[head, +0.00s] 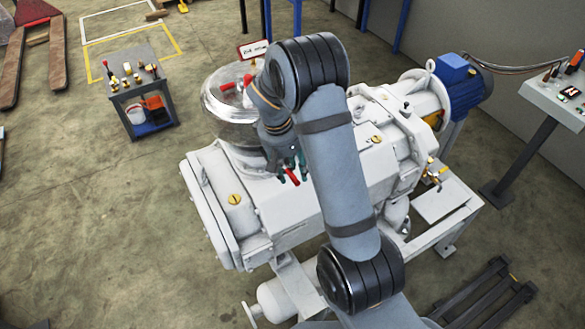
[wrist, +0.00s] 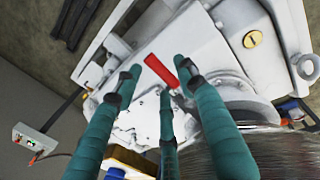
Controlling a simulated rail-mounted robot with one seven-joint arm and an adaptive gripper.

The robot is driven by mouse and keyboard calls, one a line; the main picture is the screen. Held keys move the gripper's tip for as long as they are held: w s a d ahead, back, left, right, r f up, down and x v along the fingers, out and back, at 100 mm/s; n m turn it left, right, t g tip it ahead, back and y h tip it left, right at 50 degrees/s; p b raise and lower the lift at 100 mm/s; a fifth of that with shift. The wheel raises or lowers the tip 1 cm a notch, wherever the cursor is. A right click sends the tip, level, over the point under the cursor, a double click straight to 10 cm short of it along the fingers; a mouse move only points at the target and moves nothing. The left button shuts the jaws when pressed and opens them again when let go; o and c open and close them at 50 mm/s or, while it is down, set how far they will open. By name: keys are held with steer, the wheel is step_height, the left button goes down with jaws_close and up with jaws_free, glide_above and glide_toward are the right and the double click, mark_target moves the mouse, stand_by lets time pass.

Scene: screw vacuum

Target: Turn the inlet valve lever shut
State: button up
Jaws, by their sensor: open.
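A flat red lever (head: 292,177) sits on the white vacuum pump (head: 340,195), just below my gripper (head: 292,163) in the head view. In the wrist view the red lever (wrist: 161,71) lies tilted, its upper end to the left. My gripper (wrist: 158,79) has teal fingers spread apart, and the lever shows between their tips. I cannot tell whether any finger touches it. The lever's pivot is not clearly seen. My arm hides part of the pump in the head view.
A clear dome (head: 222,103) with red parts near its top stands left of my arm. A blue motor (head: 468,82) is at the pump's right end. A small cart (head: 137,88) with fittings stands at the upper left. A control panel (head: 562,88) stands at right.

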steer(key=shift+f, duration=0.25)
steer(key=shift+d, duration=0.1)
steer(key=shift+c, duration=0.6)
jaws_close()
